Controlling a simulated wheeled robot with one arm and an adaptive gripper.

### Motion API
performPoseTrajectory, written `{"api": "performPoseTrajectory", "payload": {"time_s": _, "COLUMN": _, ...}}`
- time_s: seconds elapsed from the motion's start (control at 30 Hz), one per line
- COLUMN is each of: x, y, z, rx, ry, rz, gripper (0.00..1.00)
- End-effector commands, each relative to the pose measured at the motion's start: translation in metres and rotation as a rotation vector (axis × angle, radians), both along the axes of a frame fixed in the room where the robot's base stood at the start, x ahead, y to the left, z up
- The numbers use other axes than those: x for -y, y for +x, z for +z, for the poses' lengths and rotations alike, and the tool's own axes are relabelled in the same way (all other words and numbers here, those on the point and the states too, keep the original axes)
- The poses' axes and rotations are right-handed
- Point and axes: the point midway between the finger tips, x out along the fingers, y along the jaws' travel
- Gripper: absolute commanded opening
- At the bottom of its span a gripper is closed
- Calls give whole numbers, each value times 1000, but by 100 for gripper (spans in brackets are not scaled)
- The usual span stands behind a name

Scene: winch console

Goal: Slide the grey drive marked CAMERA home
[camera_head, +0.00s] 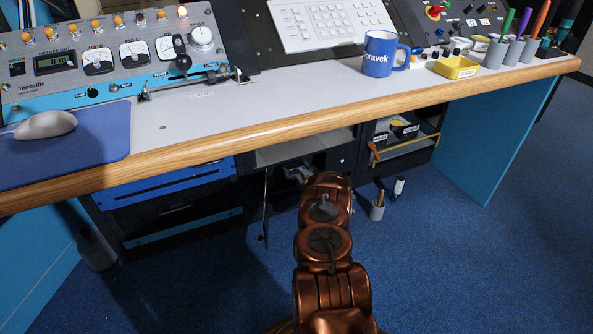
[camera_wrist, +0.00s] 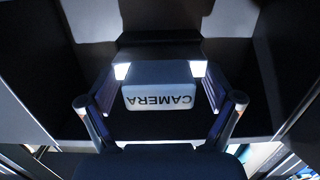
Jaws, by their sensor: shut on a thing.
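The grey drive marked CAMERA (camera_wrist: 160,98) is in the middle of the wrist view, its label upside down there. My gripper (camera_wrist: 159,70) has one finger on each side of the drive and is shut on it. Dark walls of a bay surround them, with a dark block behind the drive. How deep the drive sits in its slot I cannot tell. In the head view my gripper (camera_head: 299,173) reaches into the open cabinet (camera_head: 338,160) under the desk. The drive cannot be made out there.
The desk's wooden front edge (camera_head: 300,104) runs above my arm. A cabinet door (camera_head: 265,205) hangs open left of it. A shelf bay (camera_head: 405,135) with an orange-handled thing is to the right.

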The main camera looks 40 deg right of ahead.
Motion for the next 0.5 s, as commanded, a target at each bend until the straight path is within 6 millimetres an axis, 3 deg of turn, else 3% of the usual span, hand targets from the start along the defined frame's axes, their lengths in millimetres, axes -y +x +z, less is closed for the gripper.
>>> {"api": "performPoseTrajectory", "payload": {"time_s": 0.5, "x": 4, "y": 10, "z": 1, "rx": 2, "ry": -1, "rz": 0, "gripper": 42}}
